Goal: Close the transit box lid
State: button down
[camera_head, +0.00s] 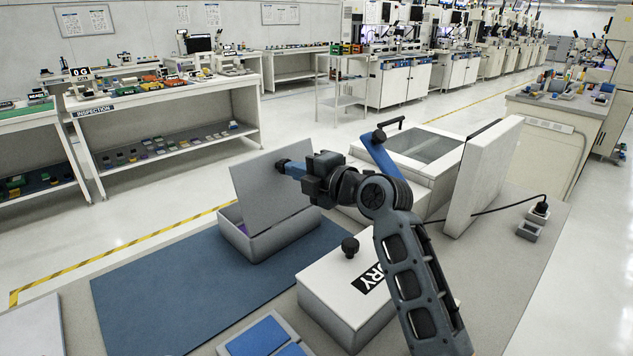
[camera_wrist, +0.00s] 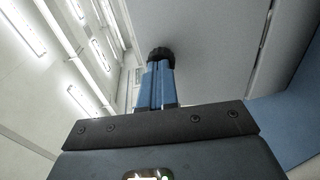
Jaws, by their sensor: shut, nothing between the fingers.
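The transit box (camera_head: 265,235) is a grey box on the blue mat, with its grey lid (camera_head: 262,192) raised steeply and a little purple showing inside. My gripper (camera_head: 282,165) is shut and empty, with its blue fingers and dark tips at the upper right part of the lid. In the wrist view the shut fingertips (camera_wrist: 161,54) lie against or very near the grey lid surface (camera_wrist: 215,50); I cannot tell whether they touch.
The blue mat (camera_head: 165,285) is clear left of the box. A white box with a dark knob (camera_head: 335,290) stands right of it, under my arm. A tray with blue pads (camera_head: 265,338) is at the front. A machine with an open white lid (camera_head: 483,175) stands behind right.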

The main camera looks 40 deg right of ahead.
aim_at(275, 157)
jog(key=w+g, duration=0.1)
jog(key=w, duration=0.3)
jog(key=w+g, duration=0.2)
jog(key=w, duration=0.2)
jog(key=shift+a+r, duration=0.1)
jog(key=shift+a, duration=0.1)
jog(key=w+f+g, duration=0.4)
jog(key=w+f, duration=0.3)
jog(key=shift+w+a+g+b, duration=0.2)
jog(key=shift+w+g+b, duration=0.1)
jog(key=shift+w, duration=0.1)
